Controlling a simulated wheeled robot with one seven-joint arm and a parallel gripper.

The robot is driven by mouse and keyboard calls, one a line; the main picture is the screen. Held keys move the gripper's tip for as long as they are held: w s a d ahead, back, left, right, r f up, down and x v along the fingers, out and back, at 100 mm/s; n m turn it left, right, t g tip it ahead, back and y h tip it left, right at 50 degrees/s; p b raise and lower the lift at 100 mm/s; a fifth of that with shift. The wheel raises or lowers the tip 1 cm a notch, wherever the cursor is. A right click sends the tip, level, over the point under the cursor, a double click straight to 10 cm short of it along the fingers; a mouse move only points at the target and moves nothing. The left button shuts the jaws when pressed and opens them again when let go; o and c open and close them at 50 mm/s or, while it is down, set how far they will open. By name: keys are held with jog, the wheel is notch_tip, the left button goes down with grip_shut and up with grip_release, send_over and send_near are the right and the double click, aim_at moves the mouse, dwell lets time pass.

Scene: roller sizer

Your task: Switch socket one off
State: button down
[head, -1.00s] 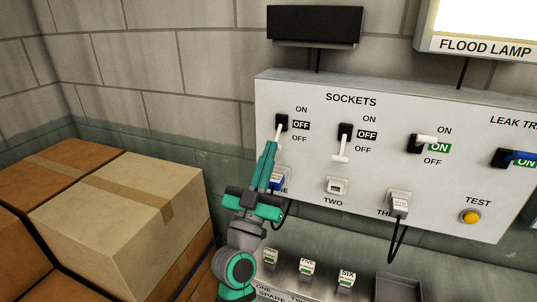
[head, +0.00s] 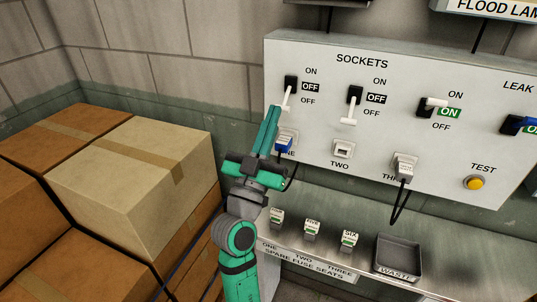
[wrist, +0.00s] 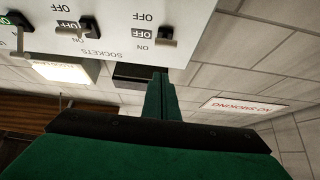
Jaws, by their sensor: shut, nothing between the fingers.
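The socket one switch (head: 290,84) is at the left of the SOCKETS panel (head: 430,165). Its white lever (head: 287,99) points down and its label window reads OFF. The wrist view shows this switch (wrist: 166,32) upside down at the top. Below it in the head view, a blue plug (head: 284,144) sits in socket one, partly hidden by my gripper. My gripper (head: 273,108) is shut and empty, fingers pointing up, its tips just left of and below the lever end. I cannot tell whether they touch. The wrist view also shows its shut fingers (wrist: 160,75).
Socket two's switch (head: 355,94) shows OFF and socket three's switch (head: 431,103) shows ON. A shelf below holds several spare fuses and a waste tray (head: 398,258). Cardboard boxes (head: 130,180) stand close at the left of my arm.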

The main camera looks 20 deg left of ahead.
jog(key=s+d+f+n+g+y, duration=0.2)
jog(key=f, duration=1)
jog(key=s+d+f+n+g+y, duration=0.1)
jog(key=s+d+f, duration=0.1)
jog(key=f, duration=1.1)
jog(key=s+d+f+n+g+y, duration=0.1)
jog(key=s+d+f+g, duration=0.3)
jog(key=s+f, duration=0.8)
jog(key=s+d+f+m+g, duration=0.1)
jog(key=s+d+f, duration=0.1)
jog(key=s, duration=0.6)
jog(key=s+d+f+m+g+h, duration=0.1)
jog(key=s+d+f, duration=0.1)
jog(key=s, duration=0.6)
jog(key=s+d+f+m+h, duration=0.1)
jog(key=s+d, duration=0.3)
jog(key=s, duration=0.4)
jog(key=shift+s+d+f+g, duration=0.15)
jog(key=shift+s+f+g, duration=0.25)
jog(key=shift+f, duration=0.1)
